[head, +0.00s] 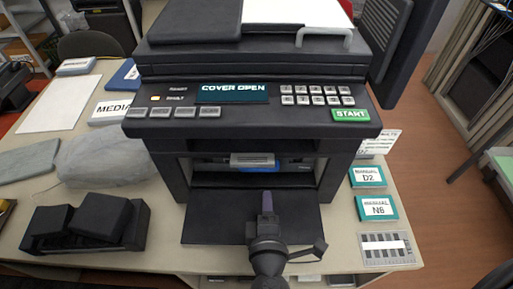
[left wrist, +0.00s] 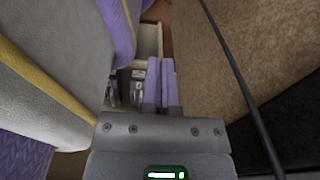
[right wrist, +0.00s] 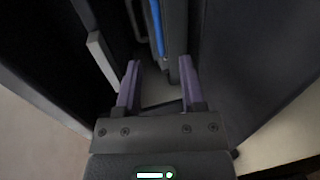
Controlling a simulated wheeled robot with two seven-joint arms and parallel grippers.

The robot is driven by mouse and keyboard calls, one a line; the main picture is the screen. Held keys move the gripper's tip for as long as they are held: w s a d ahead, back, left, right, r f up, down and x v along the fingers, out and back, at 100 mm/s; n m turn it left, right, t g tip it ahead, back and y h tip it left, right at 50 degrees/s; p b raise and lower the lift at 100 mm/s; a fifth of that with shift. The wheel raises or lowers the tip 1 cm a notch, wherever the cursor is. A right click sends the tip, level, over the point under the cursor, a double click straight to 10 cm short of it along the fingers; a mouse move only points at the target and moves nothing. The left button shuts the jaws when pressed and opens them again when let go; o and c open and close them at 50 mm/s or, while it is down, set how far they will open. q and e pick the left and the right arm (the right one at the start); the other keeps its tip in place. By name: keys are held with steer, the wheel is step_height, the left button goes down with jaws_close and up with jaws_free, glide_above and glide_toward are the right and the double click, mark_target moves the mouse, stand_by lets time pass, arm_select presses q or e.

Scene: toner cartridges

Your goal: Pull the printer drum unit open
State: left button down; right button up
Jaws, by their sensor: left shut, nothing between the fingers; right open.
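The printer (head: 250,70) stands on the table with its front flap (head: 215,222) folded down, and its display reads COVER OPEN. Inside the opening is the drum unit, with a light-grey handle (head: 252,159) at its front and blue parts beside it. My right gripper (head: 267,203) is over the flap, in front of the opening and pointing in. In the right wrist view its purple fingers (right wrist: 160,88) are apart, facing the dark interior with a blue strip (right wrist: 157,28). My left gripper (left wrist: 162,88) shows only in the left wrist view, shut and empty, away from the printer.
A dark two-part holder (head: 85,222) and a grey wrapped bundle (head: 105,155) lie left of the printer. Boxes labelled D2 (head: 367,177) and N6 (head: 377,208) and a grey chart card (head: 388,249) lie to the right. The opening's side walls are close around the right gripper's path.

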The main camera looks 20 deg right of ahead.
steer(key=x, duration=1)
steer(key=shift+w+r+b, duration=0.2)
steer(key=shift+w+b, duration=0.05)
steer(key=shift+b, duration=0.15)
jaws_close()
stand_by(0.8)
